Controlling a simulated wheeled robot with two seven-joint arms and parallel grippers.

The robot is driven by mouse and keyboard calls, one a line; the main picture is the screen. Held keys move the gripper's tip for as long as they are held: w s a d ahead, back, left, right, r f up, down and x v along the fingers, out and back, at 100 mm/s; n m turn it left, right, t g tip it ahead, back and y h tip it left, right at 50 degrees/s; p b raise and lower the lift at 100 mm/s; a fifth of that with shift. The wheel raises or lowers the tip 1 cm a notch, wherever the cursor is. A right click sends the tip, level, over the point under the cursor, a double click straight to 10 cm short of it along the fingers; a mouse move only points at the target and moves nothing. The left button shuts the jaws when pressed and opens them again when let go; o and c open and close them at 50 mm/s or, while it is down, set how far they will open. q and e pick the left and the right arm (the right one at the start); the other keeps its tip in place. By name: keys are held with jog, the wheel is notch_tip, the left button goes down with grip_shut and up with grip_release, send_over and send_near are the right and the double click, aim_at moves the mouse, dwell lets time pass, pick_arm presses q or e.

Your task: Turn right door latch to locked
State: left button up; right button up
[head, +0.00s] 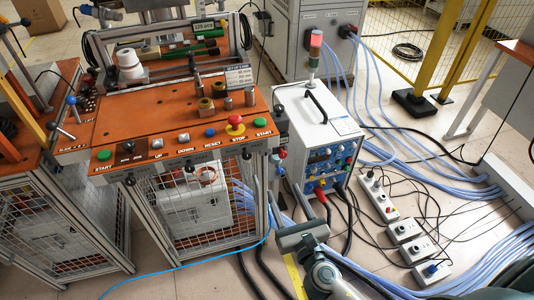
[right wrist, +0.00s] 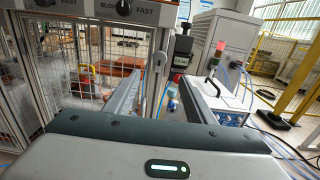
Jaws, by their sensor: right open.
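The workstation's wire-mesh front door (head: 185,222) stands below the orange control panel, and its mesh also shows at left in the right wrist view (right wrist: 85,48). A small black and red fitting (right wrist: 182,52), which may be the right door latch, is beyond my fingers on the cabinet's right side. Its lever position is too small to tell. My right gripper (head: 277,200) is low beside the cabinet's right front corner. In the right wrist view its two fingers (right wrist: 163,80) are spread apart with nothing between them. My left gripper is not in view.
The orange panel (head: 130,110) carries several buttons and switches above the door. Blue hoses (head: 375,100), black cables and power strips (head: 378,198) cover the floor at right.

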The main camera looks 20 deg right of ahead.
aim_at(266, 151)
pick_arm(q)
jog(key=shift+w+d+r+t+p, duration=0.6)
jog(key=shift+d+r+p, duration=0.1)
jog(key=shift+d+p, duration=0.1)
pick_arm(e)
jog(key=w, duration=1.7)
jog(key=shift+w, duration=0.2)
jog(key=c, duration=1)
